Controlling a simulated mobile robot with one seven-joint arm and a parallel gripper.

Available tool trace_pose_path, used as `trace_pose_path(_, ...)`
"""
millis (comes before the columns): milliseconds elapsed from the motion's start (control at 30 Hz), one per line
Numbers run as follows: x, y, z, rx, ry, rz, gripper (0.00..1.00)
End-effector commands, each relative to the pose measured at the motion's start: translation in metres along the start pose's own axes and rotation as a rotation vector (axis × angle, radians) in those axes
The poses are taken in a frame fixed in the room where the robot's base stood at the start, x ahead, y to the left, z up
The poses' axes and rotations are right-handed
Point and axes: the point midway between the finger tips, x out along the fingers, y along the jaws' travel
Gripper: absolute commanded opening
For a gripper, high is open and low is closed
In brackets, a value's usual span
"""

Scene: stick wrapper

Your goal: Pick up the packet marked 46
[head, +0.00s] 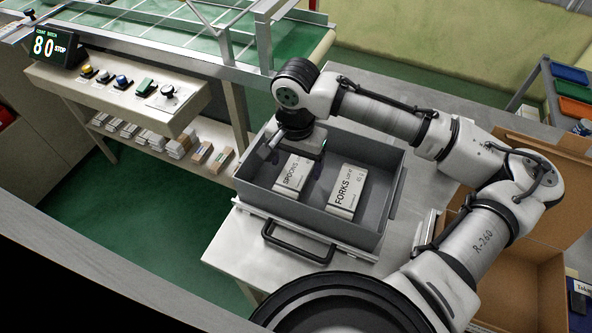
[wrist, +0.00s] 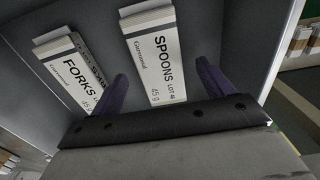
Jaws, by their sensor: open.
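Two flat white packets lie in a grey tray (head: 375,240). One is marked SPOONS (head: 291,176) and lies on the left; it also shows in the wrist view (wrist: 153,60). The other is marked FORKS (head: 346,190), on the right in the head view and at left in the wrist view (wrist: 68,70). My gripper (head: 305,158) is over the tray at the SPOONS packet. Its purple fingers (wrist: 161,70) are apart, with the SPOONS packet appearing between them, and it holds nothing.
The tray has raised walls and a black front handle (head: 298,244), on a metal table (head: 240,250). An open cardboard box (head: 525,262) is at right. A shelf with several packets (head: 180,146) is at left, below a control panel (head: 120,88).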

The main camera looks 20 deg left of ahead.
Motion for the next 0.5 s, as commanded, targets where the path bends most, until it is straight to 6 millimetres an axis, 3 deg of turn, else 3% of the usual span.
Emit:
trace_pose_path(167,0.020,0.000,0.000,-0.001,0.000,0.001,0.80)
trace_pose_path(400,0.023,0.000,0.000,-0.001,0.000,-0.001,0.80)
trace_pose_path(500,0.022,0.000,0.000,-0.001,0.000,-0.001,0.70)
